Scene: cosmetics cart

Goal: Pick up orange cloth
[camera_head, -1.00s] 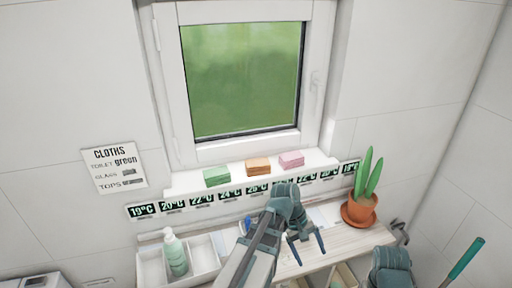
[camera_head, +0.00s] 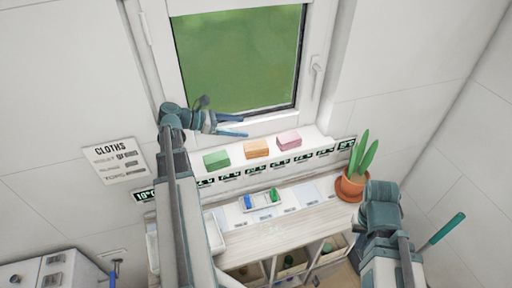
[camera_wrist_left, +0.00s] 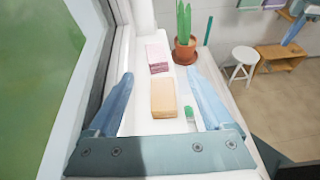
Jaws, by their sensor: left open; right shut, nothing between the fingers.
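The orange cloth (camera_head: 256,149) is a folded stack on the white windowsill, between the green cloth (camera_head: 216,159) and the pink cloth (camera_head: 289,140). My left gripper (camera_head: 244,126) is open and empty, above the sill on the window side, left of the orange cloth. In the left wrist view the orange cloth (camera_wrist_left: 163,98) appears between the spread fingers, ahead of them and untouched. The pink cloth (camera_wrist_left: 157,57) lies beyond it. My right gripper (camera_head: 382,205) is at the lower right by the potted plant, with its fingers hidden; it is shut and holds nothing.
The window (camera_head: 240,60) is close behind my left gripper. A potted cactus (camera_head: 352,186) stands at the right end of the wooden shelf (camera_head: 285,233). A small tray (camera_head: 262,205) with blue and green items sits below the sill. A cloth sign (camera_head: 120,161) hangs at left.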

